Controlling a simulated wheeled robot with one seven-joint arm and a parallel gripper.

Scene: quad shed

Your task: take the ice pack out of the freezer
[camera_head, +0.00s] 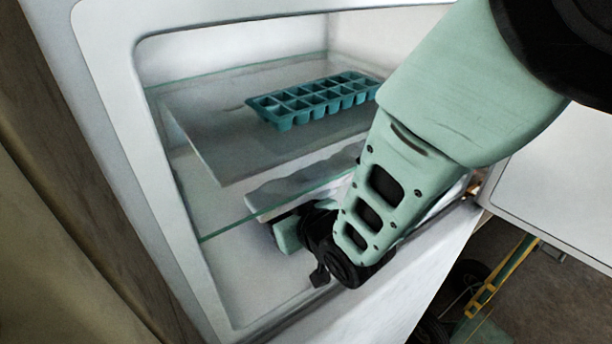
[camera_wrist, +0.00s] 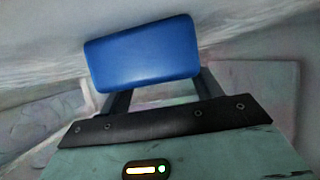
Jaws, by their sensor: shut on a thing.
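The ice pack (camera_wrist: 143,55) is a blue block with rounded edges. In the wrist view it sits across the ends of the two dark fingers of my gripper (camera_wrist: 164,88), which is shut on it. In the head view my gripper (camera_head: 287,233) is inside the lower part of the open freezer (camera_head: 108,110), below the glass shelves. The ice pack is not visible in the head view.
A teal ice cube tray (camera_head: 315,99) lies on the upper glass shelf (camera_head: 205,125). A lower glass shelf (camera_head: 222,212) is close above my gripper. The freezer door (camera_head: 560,180) stands open at the right. A pale, frosty surface is close above the ice pack in the wrist view.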

